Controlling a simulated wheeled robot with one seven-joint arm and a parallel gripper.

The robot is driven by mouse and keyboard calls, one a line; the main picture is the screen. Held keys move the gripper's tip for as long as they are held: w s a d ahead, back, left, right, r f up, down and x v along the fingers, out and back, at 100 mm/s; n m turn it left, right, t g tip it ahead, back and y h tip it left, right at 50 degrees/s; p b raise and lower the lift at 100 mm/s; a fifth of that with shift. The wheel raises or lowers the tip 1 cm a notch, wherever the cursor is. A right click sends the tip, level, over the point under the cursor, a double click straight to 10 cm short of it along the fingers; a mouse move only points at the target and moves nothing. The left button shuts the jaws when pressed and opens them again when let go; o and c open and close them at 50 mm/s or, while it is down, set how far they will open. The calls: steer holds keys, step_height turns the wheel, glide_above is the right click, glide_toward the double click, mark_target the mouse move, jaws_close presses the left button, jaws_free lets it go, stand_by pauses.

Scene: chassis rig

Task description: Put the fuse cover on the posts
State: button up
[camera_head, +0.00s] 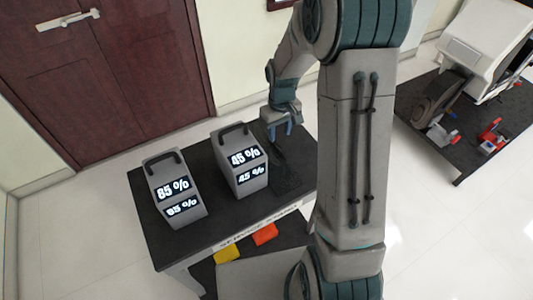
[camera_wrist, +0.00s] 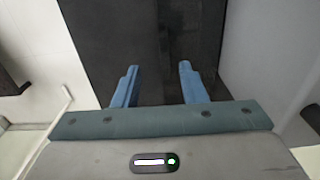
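My gripper (camera_head: 278,130) is over the back right part of the dark table (camera_head: 225,213), just behind the box reading 45 %. In the wrist view its two blue fingers (camera_wrist: 158,72) stand apart with nothing between them, above a dark surface (camera_wrist: 140,30). I cannot pick out a fuse cover or posts in either view. My arm hides part of the scene to the right of the table.
Two grey handled boxes stand on the table, one reading 85 % (camera_head: 160,170) and one 45 % (camera_head: 230,150). Yellow (camera_head: 227,254) and orange (camera_head: 265,234) pieces lie below the tabletop. A second dark table (camera_head: 462,160) at right holds a white machine (camera_head: 483,40) and red parts (camera_head: 492,135).

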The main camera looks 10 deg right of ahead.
mark_target(277, 145)
steer(key=shift+a+f+p, duration=0.15)
steer(key=shift+f+p, duration=0.25)
steer(key=shift+f, duration=0.95)
steer(key=shift+a+f+p, duration=0.15)
steer(key=shift+f+p, duration=0.25)
steer(key=shift+f, duration=0.95)
jaws_close()
